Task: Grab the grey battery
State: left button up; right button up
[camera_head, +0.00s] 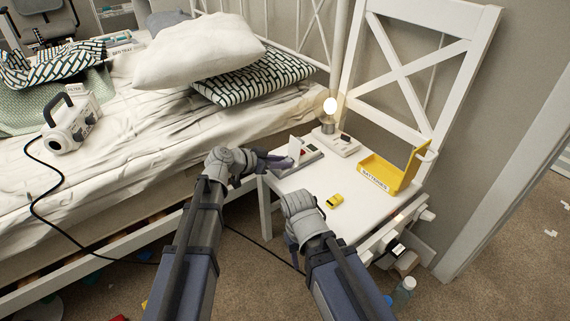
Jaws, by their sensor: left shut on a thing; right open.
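My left gripper (280,161) is at the left edge of the white chair seat (345,228). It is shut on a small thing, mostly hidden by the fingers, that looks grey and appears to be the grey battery. A dark grey device with a red spot (309,154) and an upright white piece (295,149) are right beside its fingertips. My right gripper (292,247) is open and empty, low at the seat's front left edge, partly hidden by its own wrist. A small yellow battery-like block (334,201) lies on the seat.
A yellow bin labelled BATTERIES (376,179) stands at the seat's right side. A lit bulb on a white base (338,139) is at the back. The bed (130,180) fills the left. A black cable (60,224) trails down. A bottle (403,292) stands on the floor.

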pick_arm(q)
grip_shut()
jog(key=shift+r, duration=0.1)
notch_tip(320, 180, up, 10)
jog(key=p, duration=1)
